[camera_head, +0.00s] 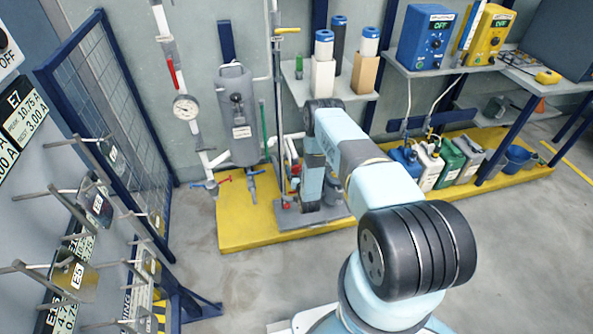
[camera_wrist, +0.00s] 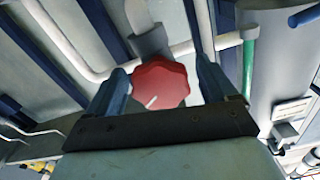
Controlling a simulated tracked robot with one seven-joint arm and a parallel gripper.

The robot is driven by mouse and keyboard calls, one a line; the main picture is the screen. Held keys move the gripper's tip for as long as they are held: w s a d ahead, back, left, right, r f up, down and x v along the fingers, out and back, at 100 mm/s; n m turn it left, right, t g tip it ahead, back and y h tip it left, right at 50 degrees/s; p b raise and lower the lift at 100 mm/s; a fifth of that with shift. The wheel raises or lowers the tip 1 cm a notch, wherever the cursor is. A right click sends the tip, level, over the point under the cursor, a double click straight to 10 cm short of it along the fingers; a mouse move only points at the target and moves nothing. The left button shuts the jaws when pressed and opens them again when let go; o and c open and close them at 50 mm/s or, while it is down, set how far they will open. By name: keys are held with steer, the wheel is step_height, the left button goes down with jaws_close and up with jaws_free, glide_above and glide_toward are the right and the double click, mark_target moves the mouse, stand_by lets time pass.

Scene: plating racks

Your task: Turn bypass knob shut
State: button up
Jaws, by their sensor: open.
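The red bypass knob (camera_wrist: 160,84) is a scalloped wheel with a white mark pointing to the lower left. It sits on a grey valve body (camera_wrist: 150,38) on the piping. In the wrist view my gripper (camera_wrist: 160,76) is open, with one blue finger on each side of the knob. The knob appears between the fingers, and I cannot tell whether either finger touches it. In the head view my arm reaches to the pipework at the back wall and largely hides the gripper and knob.
White pipe (camera_wrist: 62,38) and a green handle (camera_wrist: 248,66) run close to the gripper. A grey filter vessel (camera_head: 238,115) and a pressure gauge (camera_head: 186,108) are left of my arm. A yellow platform (camera_head: 240,228) lies below. Hanging racks stand at left, with open floor between.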

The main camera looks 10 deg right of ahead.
steer(key=c, duration=1)
steer(key=n, duration=0.5)
steer(key=shift+n, duration=0.3)
steer(key=o, duration=1)
steer(key=shift+s, duration=0.1)
steer(key=s, duration=1.3)
steer(key=shift+s, duration=0.3)
steer(key=shift+f, duration=0.1)
